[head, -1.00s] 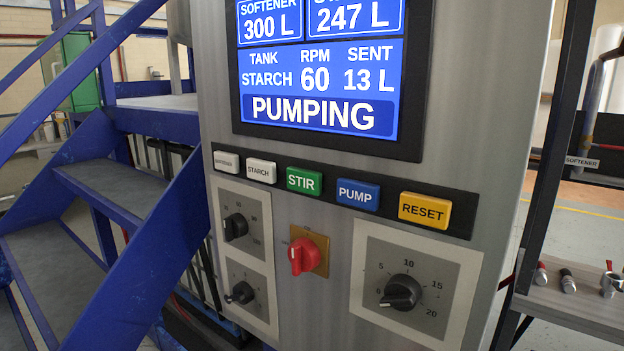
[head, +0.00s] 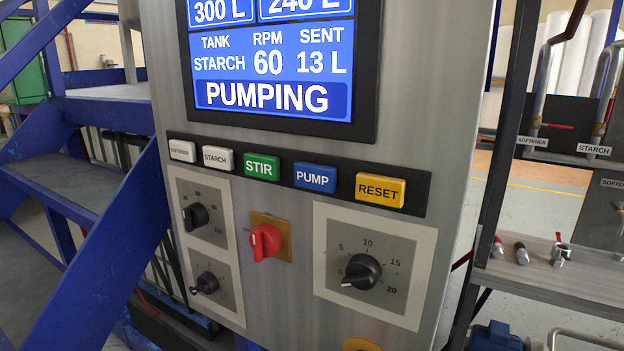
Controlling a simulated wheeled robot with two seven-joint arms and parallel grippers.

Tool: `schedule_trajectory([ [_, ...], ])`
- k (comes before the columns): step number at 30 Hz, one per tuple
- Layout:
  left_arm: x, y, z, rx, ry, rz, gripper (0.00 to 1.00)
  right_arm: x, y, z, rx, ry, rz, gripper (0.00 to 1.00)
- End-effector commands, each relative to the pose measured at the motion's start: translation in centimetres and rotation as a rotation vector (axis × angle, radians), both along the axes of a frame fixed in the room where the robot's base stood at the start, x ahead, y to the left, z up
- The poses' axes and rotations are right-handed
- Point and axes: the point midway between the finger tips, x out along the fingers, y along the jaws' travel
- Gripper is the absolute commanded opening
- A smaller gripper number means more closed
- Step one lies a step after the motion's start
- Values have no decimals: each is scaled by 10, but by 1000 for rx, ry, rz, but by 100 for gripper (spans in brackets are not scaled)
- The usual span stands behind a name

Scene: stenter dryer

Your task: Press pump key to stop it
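The blue PUMP key (head: 315,177) sits in a black key strip on the grey control panel, between the green STIR key (head: 262,167) and the yellow RESET key (head: 381,190). Above it the blue screen (head: 272,65) reads tank STARCH, RPM 60, sent 13 L and PUMPING. White keys, including STARCH (head: 217,158), are at the strip's left end. Neither of my grippers is in the head view.
Below the keys are a red rotary switch (head: 265,242), a large black dial (head: 361,271) and two smaller dials. Blue stairs (head: 110,240) stand at left. A shelf (head: 530,275) with fittings and labelled pipes is at right.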

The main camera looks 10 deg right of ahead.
Motion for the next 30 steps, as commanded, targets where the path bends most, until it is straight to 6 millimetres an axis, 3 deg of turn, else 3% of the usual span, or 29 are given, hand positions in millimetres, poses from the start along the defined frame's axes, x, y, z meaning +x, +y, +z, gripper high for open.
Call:
schedule_trajectory([
  [1, 0, 0, 0, 0, 0, 0, 36, 0, 1, 0, 1, 0, 0, 21],
  [4, 0, 0, 0, 0, 0, 0, 36, 0, 2, 0, 2, -1, -1, 1],
  [5, 0, 0, 0, 0, 0, 0, 36, 0, 3, 0, 3, 0, -1, 0],
  [30, 0, 0, 0, 0, -1, 0, 36, 0, 1, 0, 1, 0, 0, 0],
])
